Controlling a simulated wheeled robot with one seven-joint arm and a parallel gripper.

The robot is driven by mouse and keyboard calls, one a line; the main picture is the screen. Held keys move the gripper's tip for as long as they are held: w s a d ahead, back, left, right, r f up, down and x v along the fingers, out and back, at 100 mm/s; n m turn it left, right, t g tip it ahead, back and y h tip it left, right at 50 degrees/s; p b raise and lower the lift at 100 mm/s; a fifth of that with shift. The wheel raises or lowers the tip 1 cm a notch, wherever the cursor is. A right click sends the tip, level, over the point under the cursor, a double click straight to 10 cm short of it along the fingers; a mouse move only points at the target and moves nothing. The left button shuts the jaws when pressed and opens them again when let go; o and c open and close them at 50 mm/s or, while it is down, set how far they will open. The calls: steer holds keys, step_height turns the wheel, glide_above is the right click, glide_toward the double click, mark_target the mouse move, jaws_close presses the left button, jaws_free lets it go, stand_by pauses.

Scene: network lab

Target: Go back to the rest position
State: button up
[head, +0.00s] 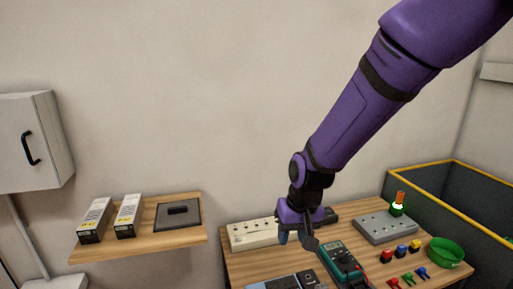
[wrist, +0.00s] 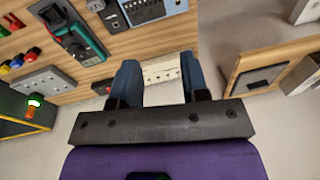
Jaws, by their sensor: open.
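My purple arm reaches down from the upper right in the head view. My gripper (head: 295,240) hangs above the back of the wooden workbench (head: 240,267), in front of a beige socket strip (head: 252,234). In the wrist view my gripper (wrist: 156,75) has its two blue fingers spread apart with nothing between them. The socket strip also shows in the wrist view (wrist: 160,73), beyond the fingertips. The arm hides part of the strip in the head view.
A green multimeter (head: 342,262), a grey socket panel (head: 385,227) with a lit green lamp (head: 397,208), colored plugs (head: 408,278) and a green bowl (head: 446,251) lie on the workbench. A wall shelf (head: 140,240) and grey cabinet (head: 35,140) stand left. A yellow-edged dark bin (head: 440,190) stands right.

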steer(key=s+d+r+t, duration=0.1)
steer(key=s+d+r, duration=0.2)
steer(key=d+r, duration=0.6)
steer(key=s+d+r+m+t+h, duration=0.1)
steer(key=s+d+r+m+t, duration=0.1)
steer(key=s+d+r, duration=1)
steer(key=s+t, duration=0.1)
steer(key=s, duration=0.3)
steer(key=shift+d+r+h, duration=0.3)
steer(key=shift+d+r, duration=0.1)
steer(key=shift+w, duration=0.1)
steer(key=shift+c, duration=0.4)
stand_by(2.0)
